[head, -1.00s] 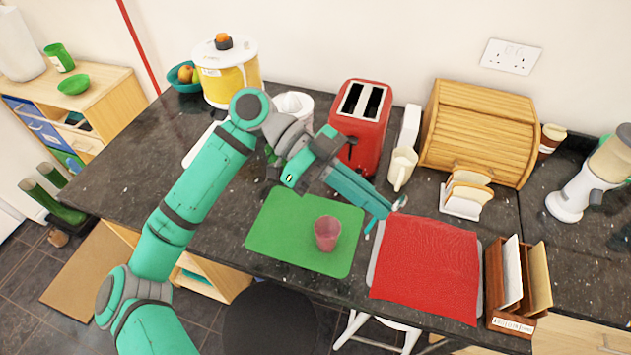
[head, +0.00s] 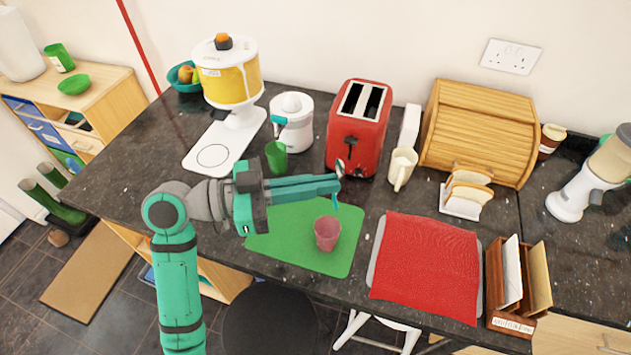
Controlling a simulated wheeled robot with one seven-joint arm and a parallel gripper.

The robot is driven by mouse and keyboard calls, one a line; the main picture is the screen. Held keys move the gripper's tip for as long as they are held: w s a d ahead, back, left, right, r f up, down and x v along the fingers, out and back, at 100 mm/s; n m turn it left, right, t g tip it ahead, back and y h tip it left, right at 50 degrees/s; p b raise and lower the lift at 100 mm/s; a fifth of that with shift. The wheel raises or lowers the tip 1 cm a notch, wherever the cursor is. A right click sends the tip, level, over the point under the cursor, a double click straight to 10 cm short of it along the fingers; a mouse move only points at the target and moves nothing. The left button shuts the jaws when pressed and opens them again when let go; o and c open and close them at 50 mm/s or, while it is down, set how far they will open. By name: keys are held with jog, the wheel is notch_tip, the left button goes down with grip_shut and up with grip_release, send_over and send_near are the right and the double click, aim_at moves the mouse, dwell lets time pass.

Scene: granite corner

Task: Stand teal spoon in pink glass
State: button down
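The pink glass (head: 327,233) stands upright and open at the top on the right part of the green mat (head: 285,245). My gripper (head: 333,184) points right and is above and behind the glass in the picture. It looks shut on the teal spoon (head: 340,168). The spoon's grey bowl end sticks up above the fingertips, and a short teal handle end hangs below them. The fingers hide the spoon's middle. The handle end is apart from the glass, above its rim in the picture.
A green cup (head: 276,157), a juicer (head: 292,122) and a red toaster (head: 359,128) stand behind my gripper. A cream jug (head: 401,167) is to the right. A red cloth (head: 427,268) lies right of the green mat. The mat left of the glass is clear.

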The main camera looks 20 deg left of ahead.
jog(key=shift+a+f, duration=0.2)
jog(key=shift+f, duration=2.95)
jog(key=shift+a+f, duration=0.2)
jog(key=shift+f, duration=2.9)
jog(key=c, duration=1.9)
grip_release()
